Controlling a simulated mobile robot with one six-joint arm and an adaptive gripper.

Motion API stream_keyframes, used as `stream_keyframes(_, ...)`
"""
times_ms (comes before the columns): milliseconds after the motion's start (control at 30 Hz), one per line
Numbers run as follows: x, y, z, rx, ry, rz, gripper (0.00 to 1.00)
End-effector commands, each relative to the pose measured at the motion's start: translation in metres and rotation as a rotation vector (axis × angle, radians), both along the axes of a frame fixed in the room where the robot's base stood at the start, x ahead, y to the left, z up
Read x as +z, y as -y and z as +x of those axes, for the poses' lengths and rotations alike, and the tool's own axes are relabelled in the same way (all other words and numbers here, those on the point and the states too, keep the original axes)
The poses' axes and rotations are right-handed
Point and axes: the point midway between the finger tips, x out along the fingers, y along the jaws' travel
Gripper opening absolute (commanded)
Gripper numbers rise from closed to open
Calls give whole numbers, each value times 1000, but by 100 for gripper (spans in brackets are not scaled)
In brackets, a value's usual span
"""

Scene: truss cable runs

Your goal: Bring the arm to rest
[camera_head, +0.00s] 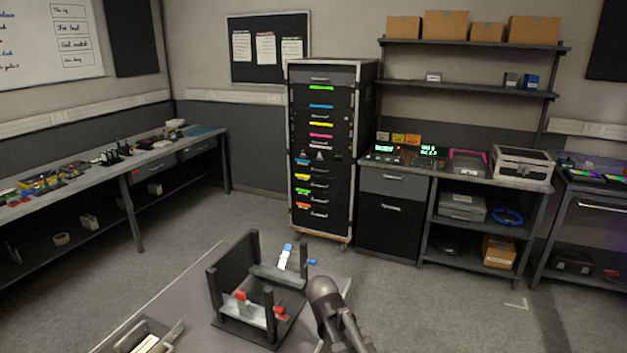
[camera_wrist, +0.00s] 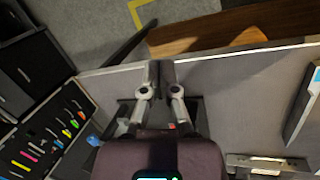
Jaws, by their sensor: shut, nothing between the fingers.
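My gripper (camera_wrist: 160,72) shows in the wrist view with its two fingers side by side and touching at the tips. It is shut and holds nothing. Its tips are over the edge of a grey surface (camera_wrist: 225,85). In the head view part of my arm (camera_head: 332,305) shows at the bottom centre, right of a black frame with posts (camera_head: 218,290). The fingers cannot be made out in that view.
The black frame carries red and blue clamp parts on a grey deck (camera_head: 165,297). A tall drawer cabinet (camera_head: 331,75) stands behind. A workbench (camera_head: 110,170) is at left, and a bench with shelves (camera_head: 480,175) at right.

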Motion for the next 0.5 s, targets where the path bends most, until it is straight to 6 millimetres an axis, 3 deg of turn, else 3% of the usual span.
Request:
stream_keyframes(33,-1,14,-8,-77,-1,30,0)
stream_keyframes(200,-5,50,-28,-337,-7,126,0)
stream_keyframes(500,-8,94,-60,-736,-26,264,0)
